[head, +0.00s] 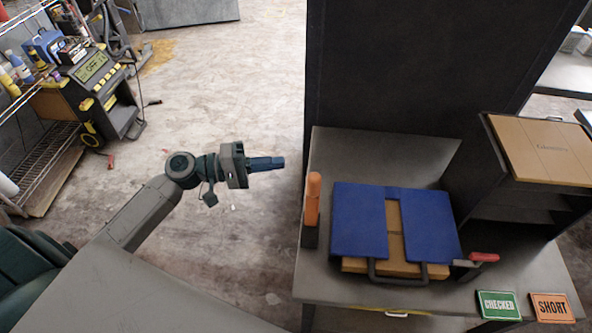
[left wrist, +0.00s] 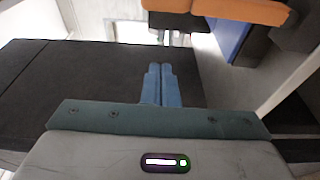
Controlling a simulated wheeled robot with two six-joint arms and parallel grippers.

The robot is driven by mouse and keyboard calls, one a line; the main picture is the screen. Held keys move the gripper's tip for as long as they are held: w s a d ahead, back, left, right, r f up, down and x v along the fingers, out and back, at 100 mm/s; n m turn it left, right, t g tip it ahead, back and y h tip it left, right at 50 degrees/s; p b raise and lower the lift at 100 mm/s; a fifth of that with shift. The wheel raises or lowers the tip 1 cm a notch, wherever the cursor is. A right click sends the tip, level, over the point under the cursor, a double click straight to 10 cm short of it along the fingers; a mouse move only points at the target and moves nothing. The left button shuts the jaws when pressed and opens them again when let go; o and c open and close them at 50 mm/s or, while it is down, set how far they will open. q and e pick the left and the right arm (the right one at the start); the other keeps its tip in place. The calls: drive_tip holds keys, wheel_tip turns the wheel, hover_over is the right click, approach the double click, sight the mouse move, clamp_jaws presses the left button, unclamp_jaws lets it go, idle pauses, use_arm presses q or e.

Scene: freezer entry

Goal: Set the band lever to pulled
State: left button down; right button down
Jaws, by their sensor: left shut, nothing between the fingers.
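A lever with a red grip (head: 484,257) sticks out to the right from the front right corner of a blue cover (head: 360,225) on the bench; it lies about level. I cannot tell for sure that it is the band lever. An upright orange handle on a dark base (head: 313,190) stands at the cover's left. My left gripper (head: 280,162) is shut and empty, in the air left of the bench and apart from both handles. Its closed blue fingers also show in the left wrist view (left wrist: 160,68), with an orange piece (left wrist: 240,11) beyond them. My right gripper is out of view.
The blue cover lies over a cardboard box (head: 380,266) with a dark front handle. Green CHECKED (head: 497,305) and orange SHORT (head: 551,308) signs are at the bench's front right. A dark panel (head: 400,70) rises behind.

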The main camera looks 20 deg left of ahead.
sight(312, 204)
use_arm(q)
drive_tip(key=s+d+p, duration=0.1)
drive_tip(key=d+p, duration=0.3)
drive_tip(key=d, duration=0.2)
drive_tip(key=shift+d, duration=0.15)
idle(0.4)
